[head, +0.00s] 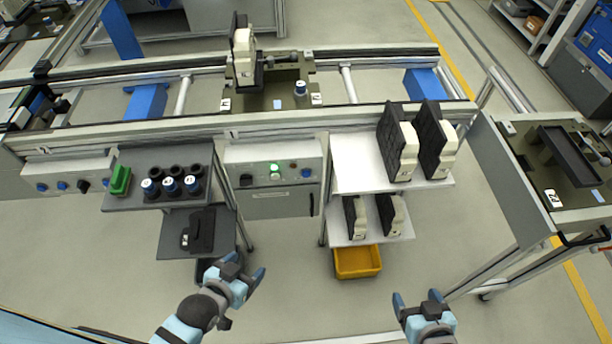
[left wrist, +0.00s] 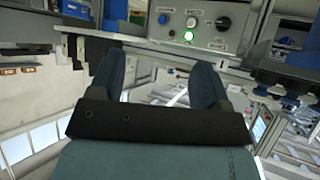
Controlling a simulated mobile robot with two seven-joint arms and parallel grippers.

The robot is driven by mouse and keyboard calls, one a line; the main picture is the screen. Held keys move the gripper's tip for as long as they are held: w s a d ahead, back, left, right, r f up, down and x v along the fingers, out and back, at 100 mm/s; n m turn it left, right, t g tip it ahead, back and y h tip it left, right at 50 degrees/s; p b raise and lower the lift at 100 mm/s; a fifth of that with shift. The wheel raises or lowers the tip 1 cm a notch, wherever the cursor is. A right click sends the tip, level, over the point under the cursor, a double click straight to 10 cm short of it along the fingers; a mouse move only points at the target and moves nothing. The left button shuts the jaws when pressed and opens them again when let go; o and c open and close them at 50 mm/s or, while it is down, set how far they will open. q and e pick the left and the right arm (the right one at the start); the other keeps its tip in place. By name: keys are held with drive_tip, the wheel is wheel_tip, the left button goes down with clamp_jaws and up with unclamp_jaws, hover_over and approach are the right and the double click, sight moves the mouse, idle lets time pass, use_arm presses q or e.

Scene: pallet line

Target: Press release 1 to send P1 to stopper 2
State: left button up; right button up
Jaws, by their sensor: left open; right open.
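A pallet (head: 287,103) sits on the conveyor line at the centre of the head view. It carries a white and black part (head: 244,58) and a blue-capped piece (head: 300,88). The left wrist view shows this panel (left wrist: 235,12) with a blue button (left wrist: 163,19), a black knob (left wrist: 223,22) and the green light (left wrist: 188,36). The button labels are too small to read. My left gripper (head: 244,274) is open and empty, in front of and below the box. My right gripper (head: 417,299) is open and empty.
A left shelf (head: 135,160) holds a green bin (head: 120,181) and blue-capped pieces (head: 171,186). A white shelf (head: 350,180) holds black and white parts. A yellow bin (head: 358,262) is below. A second control box (head: 65,172) is far left; another pallet (head: 590,197) is right.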

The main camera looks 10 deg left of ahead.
use_arm(q)
clamp_jaws()
idle(1.5)
